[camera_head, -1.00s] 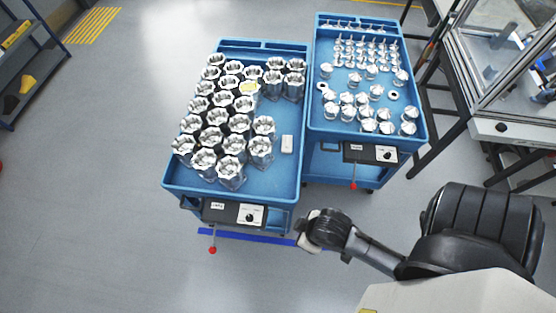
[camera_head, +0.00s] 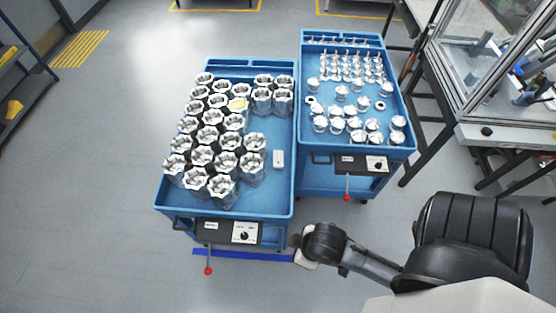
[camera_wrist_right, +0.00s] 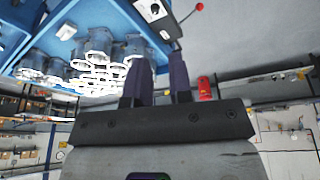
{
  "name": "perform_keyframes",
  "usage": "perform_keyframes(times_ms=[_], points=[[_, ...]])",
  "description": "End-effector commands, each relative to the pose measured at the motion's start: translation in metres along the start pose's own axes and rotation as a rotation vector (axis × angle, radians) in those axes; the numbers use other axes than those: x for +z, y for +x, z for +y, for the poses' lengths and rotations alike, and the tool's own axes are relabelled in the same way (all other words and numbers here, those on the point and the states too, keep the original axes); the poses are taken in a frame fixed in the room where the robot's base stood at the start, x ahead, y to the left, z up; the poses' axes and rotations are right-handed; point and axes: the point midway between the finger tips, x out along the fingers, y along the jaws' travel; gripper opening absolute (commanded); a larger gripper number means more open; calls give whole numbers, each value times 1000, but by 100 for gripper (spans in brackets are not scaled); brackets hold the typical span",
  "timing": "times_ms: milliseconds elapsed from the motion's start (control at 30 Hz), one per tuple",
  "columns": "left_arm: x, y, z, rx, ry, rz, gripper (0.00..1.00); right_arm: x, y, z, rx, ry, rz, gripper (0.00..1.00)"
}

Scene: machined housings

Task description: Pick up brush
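No thing is clearly recognisable as a brush. A small white block-like object (camera_head: 278,158) lies on the bare right part of the left cart's tray, and I cannot tell whether it is the brush. A yellow item (camera_head: 238,103) lies among the housings and is too small to identify. In the right wrist view a small white object (camera_wrist_right: 66,31) shows on the blue tray. My right gripper (camera_wrist_right: 160,80) is open and empty, with two dark fingers apart. In the head view my right arm ends in front of the carts, its fingers hidden. My left gripper is out of view.
The left blue cart (camera_head: 225,207) carries several metal housings (camera_head: 222,187). The right blue cart (camera_head: 355,146) holds several smaller metal parts (camera_head: 355,123). Red-tipped levers (camera_head: 208,270) stick out in front. A framed machine (camera_head: 490,60) stands at the right. The floor at left is clear.

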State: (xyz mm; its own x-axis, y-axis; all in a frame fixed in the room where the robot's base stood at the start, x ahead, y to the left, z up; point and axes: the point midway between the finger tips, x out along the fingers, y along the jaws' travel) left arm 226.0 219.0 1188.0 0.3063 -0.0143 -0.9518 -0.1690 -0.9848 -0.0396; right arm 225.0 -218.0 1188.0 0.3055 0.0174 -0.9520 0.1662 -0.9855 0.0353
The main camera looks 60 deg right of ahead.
Motion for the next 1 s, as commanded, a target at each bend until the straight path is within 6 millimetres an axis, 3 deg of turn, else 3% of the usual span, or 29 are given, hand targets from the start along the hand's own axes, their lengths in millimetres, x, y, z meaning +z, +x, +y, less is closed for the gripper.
perform_keyframes(times_ms=[67,667,900,1000], points=[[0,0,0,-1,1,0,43,0,0,0,-1,1,0,28],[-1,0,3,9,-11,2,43,0,0,-1,-4,4,1,85],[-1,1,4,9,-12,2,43,-1,1,0,1,0,4,87],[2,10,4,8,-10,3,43,-11,9,2,6,-1,33,87]])
